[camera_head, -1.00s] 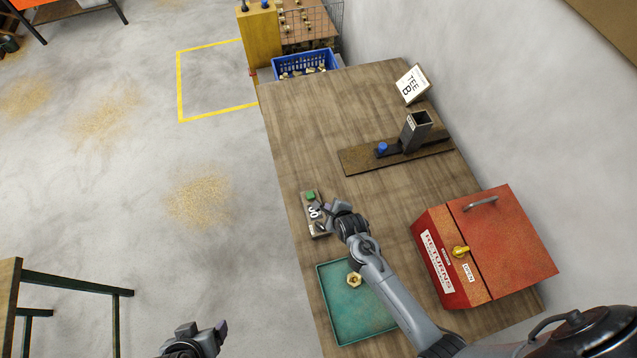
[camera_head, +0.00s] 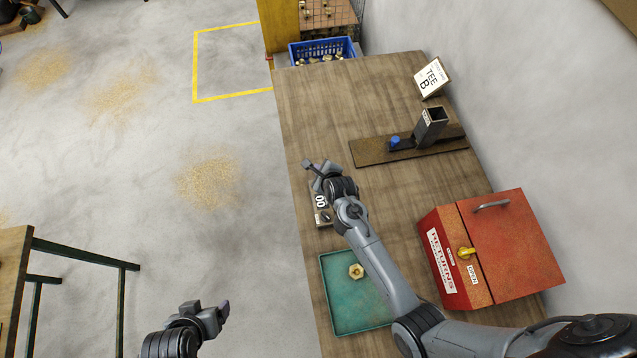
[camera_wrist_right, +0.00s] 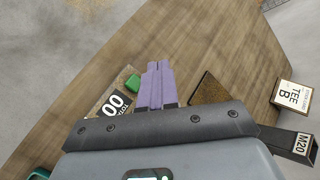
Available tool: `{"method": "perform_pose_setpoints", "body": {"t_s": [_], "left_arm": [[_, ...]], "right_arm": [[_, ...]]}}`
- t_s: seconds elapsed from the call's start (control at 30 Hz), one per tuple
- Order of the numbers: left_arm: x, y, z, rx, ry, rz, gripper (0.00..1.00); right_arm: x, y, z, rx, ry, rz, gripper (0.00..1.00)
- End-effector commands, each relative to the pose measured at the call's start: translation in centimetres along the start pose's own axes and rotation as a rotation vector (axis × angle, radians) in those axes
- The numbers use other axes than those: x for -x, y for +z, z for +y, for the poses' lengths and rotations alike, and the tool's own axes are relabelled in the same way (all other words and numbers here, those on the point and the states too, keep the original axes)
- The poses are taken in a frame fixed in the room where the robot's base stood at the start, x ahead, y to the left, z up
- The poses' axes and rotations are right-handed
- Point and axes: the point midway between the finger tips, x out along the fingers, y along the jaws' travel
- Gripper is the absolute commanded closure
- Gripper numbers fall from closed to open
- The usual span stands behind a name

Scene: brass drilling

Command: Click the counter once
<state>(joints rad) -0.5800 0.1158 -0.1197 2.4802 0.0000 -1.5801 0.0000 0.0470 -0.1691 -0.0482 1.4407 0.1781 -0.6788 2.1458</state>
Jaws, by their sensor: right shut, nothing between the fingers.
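The counter (camera_head: 320,203) lies near the left edge of the bench, with its display reading 00. In the right wrist view the counter (camera_wrist_right: 115,103) shows its green button (camera_wrist_right: 132,84) just left of my purple fingertips. My right gripper (camera_head: 309,167) is shut and empty, over the far end of the counter, and hides the button in the head view. Its closed fingers (camera_wrist_right: 158,68) show in the wrist view; I cannot tell whether they touch the button. My left gripper (camera_head: 223,310) is over the floor, away from the bench; its opening is unclear.
A teal tray (camera_head: 332,318) with a brass nut (camera_head: 356,271) lies near my right arm. A red returns box (camera_head: 520,250) stands at the right. A board (camera_head: 370,152) with a dark square tube (camera_head: 430,128) lies beyond the counter.

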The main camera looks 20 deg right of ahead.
Motion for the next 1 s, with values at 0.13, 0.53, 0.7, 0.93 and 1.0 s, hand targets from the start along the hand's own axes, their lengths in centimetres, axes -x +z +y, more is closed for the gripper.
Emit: {"method": "perform_pose_setpoints", "body": {"t_s": [0.13, 0.53, 0.7, 0.93, 1.0], "left_arm": [[-0.6, 0.2, 0.1, 0.003, 0.003, 0.001, 0.21], [-4.3, 1.4, 0.1, -0.002, -0.001, 0.0, 0.21], [-6.1, 2.0, 0.1, -0.008, -0.005, -0.001, 0.21], [-7.2, 2.4, 0.0, -0.01, -0.007, -0.002, 0.21], [-7.3, 2.4, 0.0, -0.009, -0.007, -0.002, 0.21]], "right_arm": [[-0.5, -0.4, 0.4, 0.001, 0.0, 0.001, 1.0], [-3.3, -2.5, 2.5, 0.002, 0.0, 0.0, 1.0], [-4.8, -3.5, 3.5, 0.001, 0.001, 0.0, 1.0], [-5.9, -4.3, 4.3, -0.001, 0.001, 0.0, 1.0], [-6.0, -4.4, 4.4, -0.001, 0.0, 0.0, 1.0]]}}
